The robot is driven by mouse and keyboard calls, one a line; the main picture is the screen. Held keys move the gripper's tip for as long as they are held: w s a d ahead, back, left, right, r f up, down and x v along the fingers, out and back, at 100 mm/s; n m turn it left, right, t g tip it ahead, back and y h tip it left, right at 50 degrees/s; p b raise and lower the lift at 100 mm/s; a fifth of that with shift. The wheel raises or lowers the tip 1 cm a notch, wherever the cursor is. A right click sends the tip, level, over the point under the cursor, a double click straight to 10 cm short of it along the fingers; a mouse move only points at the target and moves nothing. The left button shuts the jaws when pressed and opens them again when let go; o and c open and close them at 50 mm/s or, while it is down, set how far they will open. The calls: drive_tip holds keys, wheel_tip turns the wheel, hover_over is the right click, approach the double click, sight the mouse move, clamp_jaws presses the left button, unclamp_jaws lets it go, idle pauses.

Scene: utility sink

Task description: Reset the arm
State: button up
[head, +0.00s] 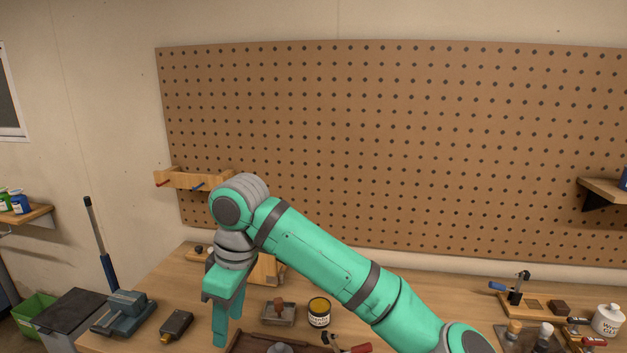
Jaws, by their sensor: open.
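My arm, teal with grey joints, reaches from the lower right across the workbench in the head view. My gripper (226,325) hangs down from the wrist at the left, above the front left part of the bench. It is open, with nothing seen between its fingers. Its lower tips come close to a dark reddish-brown tray, and I cannot tell whether they touch it.
A pegboard (400,140) with a wooden rack (190,180) stands behind. A green bin (33,312) is at the left.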

drive_tip(key=w+a+f+m+t+y, duration=0.1)
drive_tip(key=a+f+m+t+y, duration=0.15)
drive_tip(key=a+f+y, duration=0.45)
drive_tip(key=a+f+m+t+y, duration=0.25)
drive_tip(key=a+y, duration=0.25)
drive_tip(key=a, duration=0.5)
drive_tip(key=s+d+f+m+t+h, duration=0.2)
drive_tip(key=d+f+m+t+h, duration=0.1)
drive_tip(key=d+f+m+t, duration=0.55)
drive_tip(key=s+d+f+m+t+h, duration=0.2)
drive_tip(key=s+d+f+m+h, duration=0.35)
drive_tip(key=s+d+f, duration=0.55)
drive_tip(key=s+d+n+h, duration=0.1)
drive_tip(key=s+d, duration=0.3)
drive_tip(key=s, duration=0.4)
drive_tip(key=s+d+n+h, duration=0.1)
drive_tip(key=s+d+h, duration=0.2)
drive_tip(key=s+d, duration=0.2)
drive_tip(key=s+d+n+h, duration=0.1)
drive_tip(key=s+d, duration=0.3)
drive_tip(key=s, duration=0.8)
drive_tip(key=shift+d+f+h, duration=0.3)
drive_tip(key=shift+f+h, duration=0.15)
